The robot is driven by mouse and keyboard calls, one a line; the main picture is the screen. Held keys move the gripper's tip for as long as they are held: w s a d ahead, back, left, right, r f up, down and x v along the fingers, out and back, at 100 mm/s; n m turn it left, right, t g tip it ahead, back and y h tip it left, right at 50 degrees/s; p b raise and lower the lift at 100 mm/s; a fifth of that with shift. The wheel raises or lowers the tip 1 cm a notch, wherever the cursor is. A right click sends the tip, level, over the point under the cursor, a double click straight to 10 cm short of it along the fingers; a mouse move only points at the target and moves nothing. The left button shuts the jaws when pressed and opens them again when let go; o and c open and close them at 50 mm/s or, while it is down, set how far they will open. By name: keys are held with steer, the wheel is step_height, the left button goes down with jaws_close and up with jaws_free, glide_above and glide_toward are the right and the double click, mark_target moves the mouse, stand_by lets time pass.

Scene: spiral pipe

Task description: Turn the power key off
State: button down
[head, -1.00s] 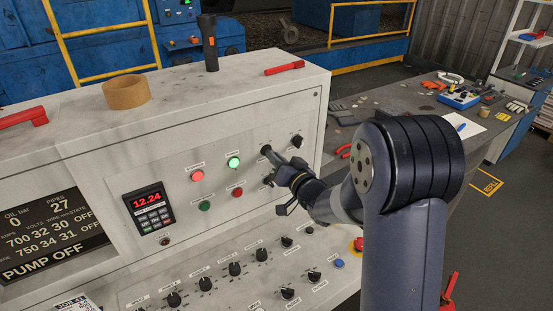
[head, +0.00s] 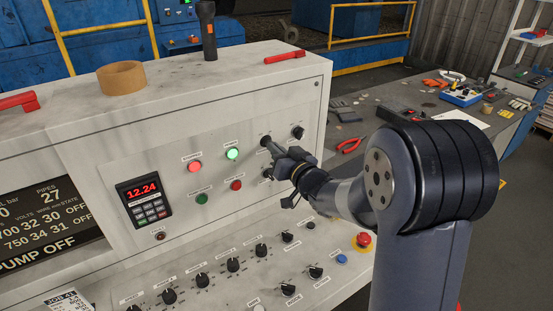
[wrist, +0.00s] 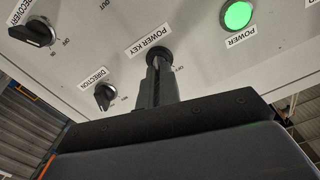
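The power key (wrist: 160,55) sits in its round dark switch on the panel under the label POWER KEY in the wrist view. My gripper (wrist: 154,82) has its two narrow fingers close together on the key, hiding most of it. In the head view my gripper (head: 272,148) reaches the panel's upper right from the right, with its fingertips at the key switch (head: 265,140). The green POWER light (wrist: 238,15) is lit; it also shows in the head view (head: 232,154). The key's exact angle is hard to tell.
The DIRECTION knob (wrist: 105,96) and RECOVERY knob (wrist: 35,34) are close beside the key. A lit red light (head: 195,167), a keypad (head: 145,202) and rows of knobs share the panel. A red emergency button (head: 363,240) is at lower right.

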steer(key=n+b, duration=0.9)
steer(key=shift+f, duration=0.1)
stand_by(0.4)
steer(key=c, duration=1.6)
jaws_free()
steer(key=shift+c, duration=0.2)
steer(key=v, duration=1)
steer(key=shift+s+d+b, duration=0.2)
steer(key=shift+s+b, duration=0.1)
steer(key=shift+s, duration=0.05)
